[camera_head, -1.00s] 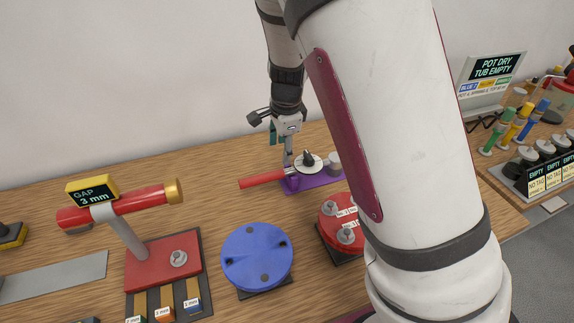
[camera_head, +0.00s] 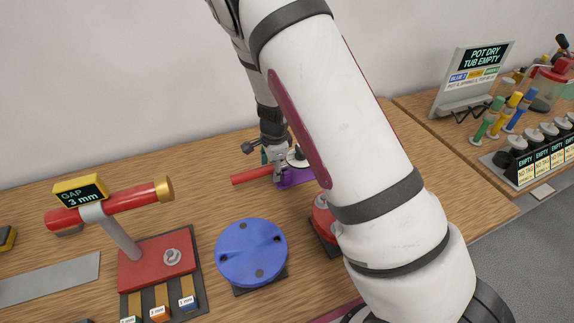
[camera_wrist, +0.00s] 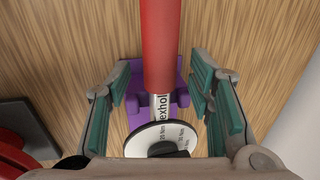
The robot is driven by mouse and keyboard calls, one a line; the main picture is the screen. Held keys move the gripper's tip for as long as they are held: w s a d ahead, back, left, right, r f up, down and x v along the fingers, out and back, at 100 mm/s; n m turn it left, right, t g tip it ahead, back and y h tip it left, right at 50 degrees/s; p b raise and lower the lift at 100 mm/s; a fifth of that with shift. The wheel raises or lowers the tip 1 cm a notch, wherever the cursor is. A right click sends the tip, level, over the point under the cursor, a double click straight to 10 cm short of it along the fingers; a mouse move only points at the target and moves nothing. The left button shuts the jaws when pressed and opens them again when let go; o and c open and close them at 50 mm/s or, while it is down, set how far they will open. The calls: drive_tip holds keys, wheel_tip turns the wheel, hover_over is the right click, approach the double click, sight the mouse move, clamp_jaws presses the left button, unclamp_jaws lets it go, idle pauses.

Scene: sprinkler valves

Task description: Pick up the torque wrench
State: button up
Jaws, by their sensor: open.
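The torque wrench has a red handle (camera_head: 252,175) that points left in the head view and a round white dial (camera_head: 297,157). It lies on a purple holder (camera_head: 298,178) on the wooden table. In the wrist view the red handle (camera_wrist: 158,45) runs up the middle, with a lettered silver shaft and the dial (camera_wrist: 160,138) below it. The purple holder (camera_wrist: 173,82) sits under the shaft. My gripper (camera_wrist: 165,90) is open, its green-padded fingers on either side of the shaft, with gaps on both sides. My arm hides the wrench's right end in the head view.
A blue disc (camera_head: 252,252) and a partly hidden red disc (camera_head: 325,217) lie nearer. A red stand with a gap display (camera_head: 80,191) is at left. Colored-handled tools (camera_head: 497,117) and a sign (camera_head: 472,80) stand at right. Bare table lies left of the wrench.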

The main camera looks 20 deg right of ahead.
drive_tip(key=shift+w+f, duration=0.15)
drive_tip(key=shift+f, duration=0.65)
drive_tip(key=shift+c, duration=0.3)
clamp_jaws()
drive_tip(key=shift+r, duration=0.1)
